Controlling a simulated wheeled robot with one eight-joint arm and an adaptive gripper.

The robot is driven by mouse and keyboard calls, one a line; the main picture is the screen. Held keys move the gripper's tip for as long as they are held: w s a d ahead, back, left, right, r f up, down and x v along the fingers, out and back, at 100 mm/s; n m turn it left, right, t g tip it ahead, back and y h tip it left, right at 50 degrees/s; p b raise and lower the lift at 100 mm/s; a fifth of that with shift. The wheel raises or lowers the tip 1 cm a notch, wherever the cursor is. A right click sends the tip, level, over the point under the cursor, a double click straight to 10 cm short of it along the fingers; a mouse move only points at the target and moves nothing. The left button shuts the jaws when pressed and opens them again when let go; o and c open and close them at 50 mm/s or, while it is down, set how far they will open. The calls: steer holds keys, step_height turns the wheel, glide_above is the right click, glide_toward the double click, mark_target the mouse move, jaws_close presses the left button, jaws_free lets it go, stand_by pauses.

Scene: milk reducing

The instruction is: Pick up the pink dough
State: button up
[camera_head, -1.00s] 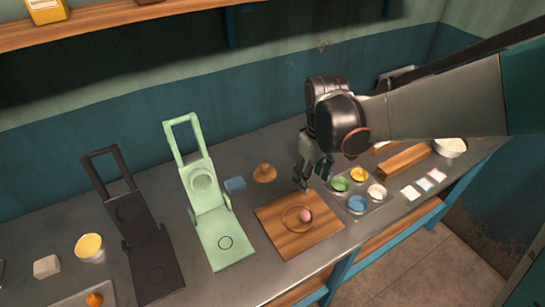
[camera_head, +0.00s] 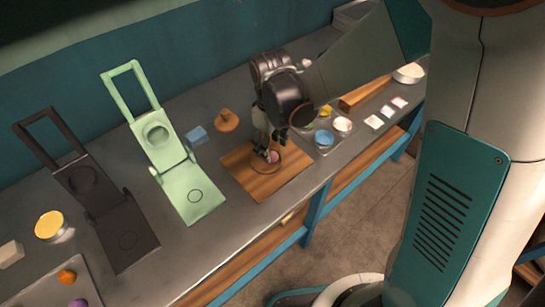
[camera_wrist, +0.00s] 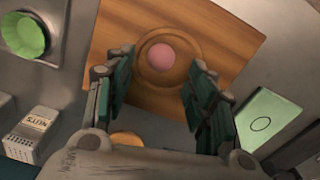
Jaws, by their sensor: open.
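The pink dough (camera_wrist: 160,57) is a small ball. It sits inside a ring mark on the wooden board (camera_wrist: 225,35). In the head view the dough (camera_head: 273,156) shows partly behind my gripper, near the middle of the board (camera_head: 262,188). My gripper (camera_head: 270,150) is over the board, close to the dough. In the wrist view my gripper (camera_wrist: 155,75) is open, its two fingers apart on either side of and below the ball, with nothing between the tips.
A green press (camera_head: 195,195) and a black press (camera_head: 125,235) stand left of the board. A blue block (camera_head: 197,135) and a brown wooden piece (camera_head: 227,122) lie behind it. A tray with coloured cups (camera_head: 324,138) is to the right.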

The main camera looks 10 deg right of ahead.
mark_target(273, 153)
step_height(273, 153, down, 4)
steer(key=shift+s+d+r+b, duration=0.1)
steer(key=shift+d+b, duration=0.05)
steer(key=shift+b, duration=0.45)
steer(key=c, duration=1)
steer(key=shift+o, duration=0.2)
steer(key=shift+r, duration=0.1)
steer(key=shift+r, duration=0.1)
